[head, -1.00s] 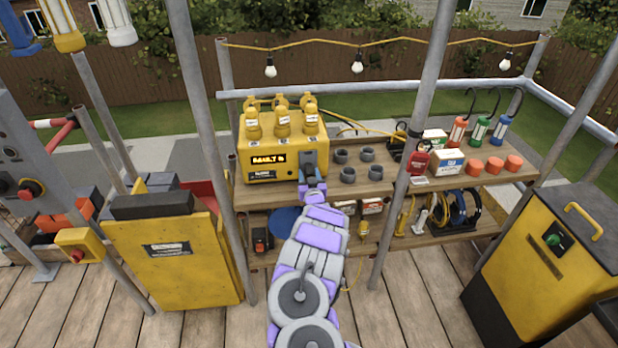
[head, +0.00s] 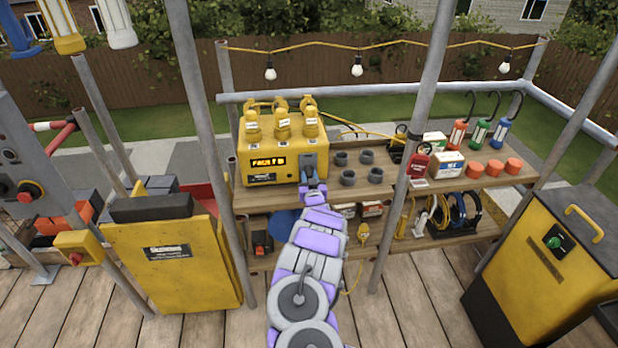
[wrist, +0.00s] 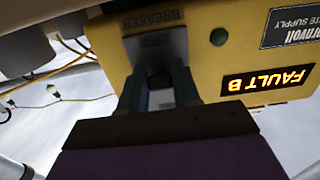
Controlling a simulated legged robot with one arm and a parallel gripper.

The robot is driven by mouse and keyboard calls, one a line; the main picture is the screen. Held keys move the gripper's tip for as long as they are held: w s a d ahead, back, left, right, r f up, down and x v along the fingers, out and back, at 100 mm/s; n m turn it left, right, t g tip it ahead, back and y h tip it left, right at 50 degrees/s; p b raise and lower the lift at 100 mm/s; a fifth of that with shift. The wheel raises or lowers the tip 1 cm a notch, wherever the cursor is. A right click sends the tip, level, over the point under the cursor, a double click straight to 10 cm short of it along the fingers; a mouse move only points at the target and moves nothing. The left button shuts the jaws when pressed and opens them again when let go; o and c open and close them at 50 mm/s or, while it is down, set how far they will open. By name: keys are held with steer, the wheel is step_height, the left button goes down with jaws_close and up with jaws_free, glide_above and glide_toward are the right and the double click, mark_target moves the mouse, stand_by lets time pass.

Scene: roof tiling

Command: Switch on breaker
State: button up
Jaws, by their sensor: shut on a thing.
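The yellow supply box (head: 249,145) stands on the upper shelf, with plugs on top and a lit display (head: 268,161) reading FAULT B. The display also shows in the wrist view (wrist: 267,79), where the picture is upside down. The breaker (wrist: 155,45) is a grey plate on the box's front, marked BREAKER and OFF. It is at the box's right side in the head view (head: 309,160). My gripper (wrist: 158,92) is shut on the breaker's lever (wrist: 160,98), with one finger on each side. The fingers and wrist hide part of the lever.
The wooden shelf (head: 400,190) also holds grey rings (head: 375,176), a red padlock-like item (head: 417,164) and orange caps (head: 494,168). Grey poles (head: 415,120) stand close on both sides of my arm. A yellow cabinet (head: 545,250) is at the right.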

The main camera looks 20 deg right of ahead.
mark_target(308, 169)
steer(key=shift+r+g+y+p, duration=0.3)
steer(key=shift+r+g+p, duration=0.75)
steer(key=shift+p, duration=1.25)
steer(key=shift+s+g+p, duration=0.1)
steer(key=shift+g+p, duration=0.6)
steer(key=shift+g, duration=0.15)
steer(key=shift+r+g+y+p, duration=0.3)
steer(key=shift+g+y, duration=0.2)
steer(key=shift+g, duration=0.3)
steer(key=shift+r+g+p, duration=0.15)
steer(key=shift+g+p, duration=0.4)
steer(key=shift+g, duration=0.05)
steer(key=shift+d+r+g+y+p, duration=0.1)
steer(key=shift+r+g+y+p, duration=0.3)
steer(key=shift+g+p, duration=0.75)
steer(key=shift+w+p, duration=0.2)
steer(key=shift+p, duration=0.65)
steer(key=shift+w+r+g+p, duration=0.1)
steer(key=shift+r+g+p, duration=0.15)
steer(key=shift+p, duration=0.55)
steer(key=shift+w+r+g+y+p, duration=0.1)
steer(key=shift+g+y+p, duration=0.3)
steer(key=shift+g+p, duration=0.5)
steer(key=shift+w+r+p, duration=0.1)
steer(key=shift+w+p, duration=0.05)
steer(key=shift+p, duration=0.2)
